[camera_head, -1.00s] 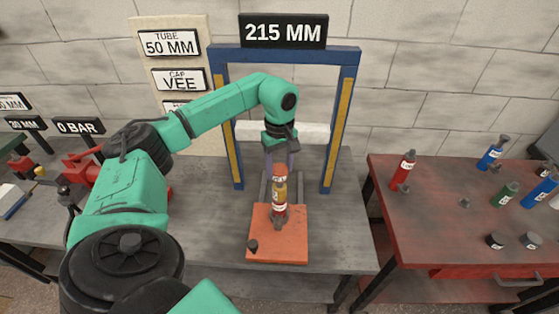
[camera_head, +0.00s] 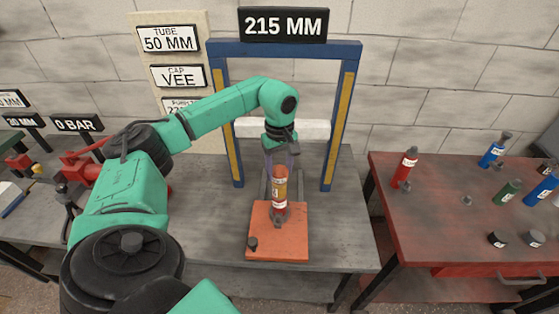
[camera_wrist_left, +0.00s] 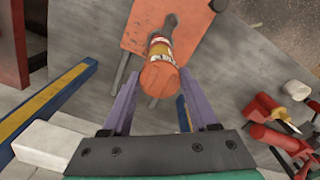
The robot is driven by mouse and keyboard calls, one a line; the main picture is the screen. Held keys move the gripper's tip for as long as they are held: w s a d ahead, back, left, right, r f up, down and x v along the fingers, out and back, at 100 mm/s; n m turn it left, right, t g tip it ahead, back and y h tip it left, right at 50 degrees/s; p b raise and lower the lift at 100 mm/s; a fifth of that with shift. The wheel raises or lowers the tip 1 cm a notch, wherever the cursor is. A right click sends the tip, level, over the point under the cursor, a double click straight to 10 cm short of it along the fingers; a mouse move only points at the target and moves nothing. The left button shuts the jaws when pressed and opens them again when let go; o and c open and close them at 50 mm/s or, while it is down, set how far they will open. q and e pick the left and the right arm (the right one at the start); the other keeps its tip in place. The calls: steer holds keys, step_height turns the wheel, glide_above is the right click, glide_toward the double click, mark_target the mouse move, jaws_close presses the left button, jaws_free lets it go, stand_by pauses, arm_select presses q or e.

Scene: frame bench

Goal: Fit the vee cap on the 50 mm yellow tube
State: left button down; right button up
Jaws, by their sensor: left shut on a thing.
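An orange tube-like piece (camera_head: 280,187) with a white label band stands upright over the orange plate (camera_head: 295,247) inside the blue frame. My left gripper (camera_head: 280,156) comes down on it from above and is shut on its upper part. In the left wrist view the purple fingers (camera_wrist_left: 157,97) lie on either side of its round orange top (camera_wrist_left: 159,78). Its lower end is close to the plate's grey fitting; I cannot tell whether they touch. The signs read TUBE 50 MM (camera_head: 169,39) and CAP VEE (camera_head: 178,76). I cannot make out a separate vee cap or a plain yellow tube.
The blue frame (camera_head: 350,115) with yellow strips stands around the plate, under a 215 MM sign (camera_head: 283,24). A red table (camera_head: 430,225) at right holds red, blue and green bottles and dark round pieces. A red vise-like tool (camera_head: 80,168) is at left.

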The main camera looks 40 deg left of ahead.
mark_target(280, 171)
arm_select(q)
steer(key=shift+f+b, duration=0.5)
steer(key=shift+f, duration=0.4)
steer(key=shift+c, duration=0.4)
jaws_free()
step_height(280, 171, up, 9)
steer(key=shift+f+b, duration=0.2)
steer(key=shift+b, duration=0.45)
step_height(280, 171, up, 6)
steer(key=p, duration=0.2)
